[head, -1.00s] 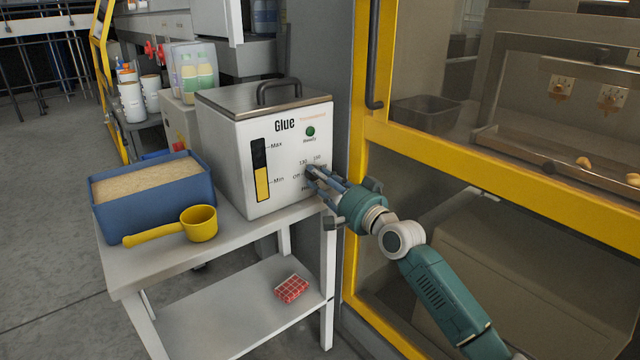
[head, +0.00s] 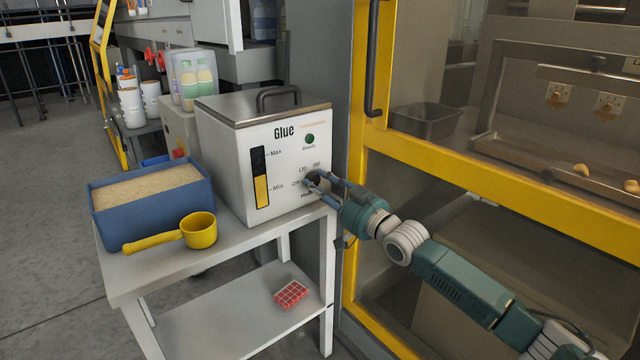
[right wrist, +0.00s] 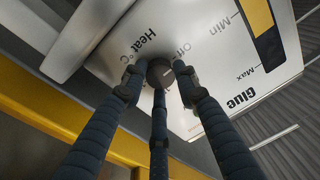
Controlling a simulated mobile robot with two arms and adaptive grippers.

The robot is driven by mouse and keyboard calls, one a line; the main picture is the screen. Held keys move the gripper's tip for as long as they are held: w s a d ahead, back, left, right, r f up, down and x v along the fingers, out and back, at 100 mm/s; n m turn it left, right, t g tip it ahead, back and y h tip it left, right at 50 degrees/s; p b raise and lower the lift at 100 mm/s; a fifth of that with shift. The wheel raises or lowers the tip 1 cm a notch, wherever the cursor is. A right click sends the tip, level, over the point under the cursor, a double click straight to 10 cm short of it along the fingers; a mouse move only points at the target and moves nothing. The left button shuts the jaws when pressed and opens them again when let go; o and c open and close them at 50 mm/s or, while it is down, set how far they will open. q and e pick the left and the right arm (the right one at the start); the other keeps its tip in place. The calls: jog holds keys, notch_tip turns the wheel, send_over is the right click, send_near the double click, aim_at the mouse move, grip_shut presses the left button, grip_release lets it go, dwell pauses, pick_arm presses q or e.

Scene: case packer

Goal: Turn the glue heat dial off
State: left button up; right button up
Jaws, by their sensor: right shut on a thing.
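The glue unit (head: 225,160) is a white box with a grey lid, a level window and a green lamp marked Ready. Its heat dial (right wrist: 160,70) is a small dark round knob low on the front, with Off, 130 and 160 printed around it in the head view. My right gripper (head: 320,179) reaches it from the right, and its fingers are shut around the dial. In the right wrist view the three fingers (right wrist: 158,84) surround the knob. The pointer is hidden, so I cannot tell the setting. My left gripper is not in view.
The unit stands on a white table (head: 130,273) with a blue bin (head: 150,215) of granules and a yellow scoop (head: 199,231). A red box (head: 291,293) lies on the lower shelf. A yellow-framed machine guard (head: 480,180) stands close on the right.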

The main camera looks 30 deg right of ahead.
dwell(0.4)
jog(key=o, duration=1.2)
jog(key=shift+c, duration=0.2)
jog(key=shift+s, duration=0.1)
jog(key=s+d, duration=0.1)
jog(key=s, duration=1)
jog(key=shift+s+d+f, duration=0.2)
jog(key=shift+s+f, duration=0.15)
jog(key=shift+f, duration=0.05)
jog(key=shift+f, duration=0.1)
